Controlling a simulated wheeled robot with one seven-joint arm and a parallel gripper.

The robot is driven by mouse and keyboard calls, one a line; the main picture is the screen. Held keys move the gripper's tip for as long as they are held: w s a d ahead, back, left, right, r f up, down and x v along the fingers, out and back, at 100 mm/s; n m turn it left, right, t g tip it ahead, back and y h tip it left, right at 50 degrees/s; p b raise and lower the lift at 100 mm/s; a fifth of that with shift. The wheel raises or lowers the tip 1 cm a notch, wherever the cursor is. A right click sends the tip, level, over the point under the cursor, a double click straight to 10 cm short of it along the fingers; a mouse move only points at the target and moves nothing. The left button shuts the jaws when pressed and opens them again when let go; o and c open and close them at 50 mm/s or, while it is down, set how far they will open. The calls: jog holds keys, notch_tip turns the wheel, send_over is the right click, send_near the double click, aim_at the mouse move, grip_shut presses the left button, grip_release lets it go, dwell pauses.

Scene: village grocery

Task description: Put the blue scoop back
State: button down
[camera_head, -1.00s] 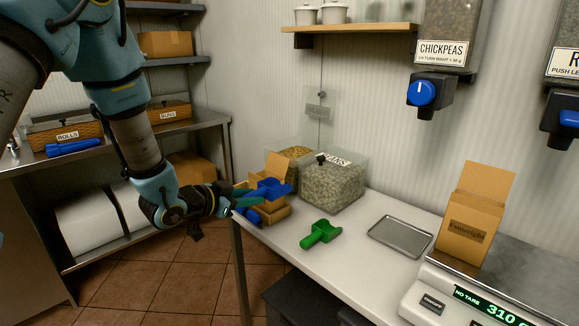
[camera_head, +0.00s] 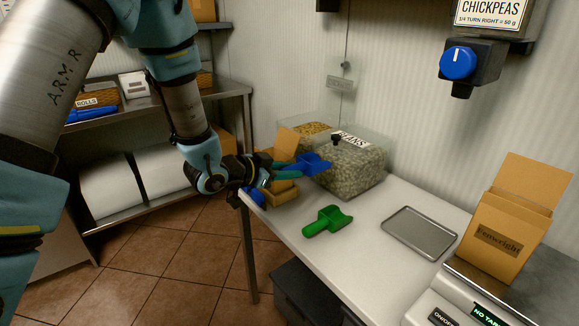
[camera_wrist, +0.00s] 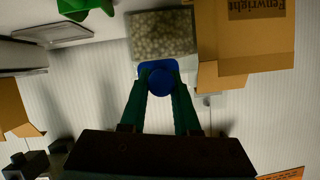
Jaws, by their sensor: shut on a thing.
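My gripper (camera_head: 290,169) is shut on a blue scoop (camera_head: 312,162) and holds it above the back left of the counter, in front of the beans bin. In the wrist view the blue scoop (camera_wrist: 160,68) sits between the teal fingertips (camera_wrist: 160,92), its round end facing the camera. The clear beans bin (camera_head: 352,172), labelled and full of pale beans, stands by the wall; it also shows in the wrist view (camera_wrist: 163,35). Another blue part (camera_head: 257,197) shows below my gripper at the counter corner; I cannot tell what it belongs to.
A green scoop (camera_head: 327,221) and a metal tray (camera_head: 420,232) lie on the counter. An open cardboard box (camera_head: 503,225) stands on the scale at right. A brown open carton (camera_head: 282,194) is below my gripper. A second bin (camera_head: 312,130) stands behind. Shelves are at left.

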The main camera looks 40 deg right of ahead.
aim_at(288, 216)
notch_tip(288, 216, down, 12)
jog(key=b, duration=0.8)
jog(key=shift+r, duration=0.15)
jog(key=c, duration=0.6)
grip_release()
jog(key=shift+o, duration=0.2)
jog(key=b+v, duration=0.1)
jog(key=v, duration=0.9)
jog(key=shift+a+r, duration=0.15)
jog(key=shift+a, duration=0.25)
